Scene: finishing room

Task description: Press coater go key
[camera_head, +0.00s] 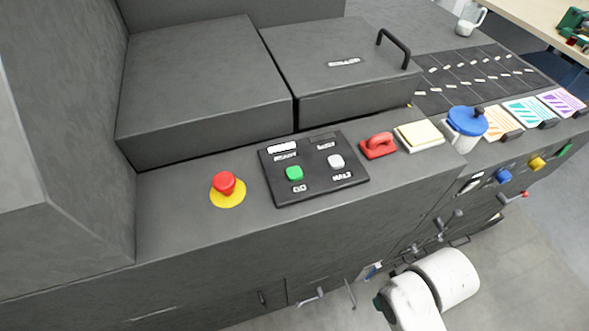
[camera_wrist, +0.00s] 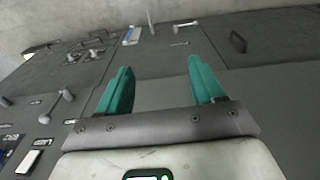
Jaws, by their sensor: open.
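The coater is a large dark grey machine. On its front ledge is a black key panel (camera_head: 315,184) with a green GO key (camera_head: 294,173) on the left and a white HALT key (camera_head: 336,161) on the right. A lit white READY lamp (camera_head: 283,148) is above GO, next to a dark lamp. In the wrist view my gripper (camera_wrist: 158,80) has two green fingers, wide apart with nothing between them, facing the machine's lower front. In the head view my white arm (camera_head: 425,285) is below and right of the panel; the fingers are not clearly visible there.
A red emergency button (camera_head: 225,184) on a yellow disc is left of the panel. A red handle (camera_head: 378,146), a pale yellow pad (camera_head: 419,135) and a blue-lidded jar (camera_head: 466,123) are to its right. Levers stick out of the front face. Space above the panel is clear.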

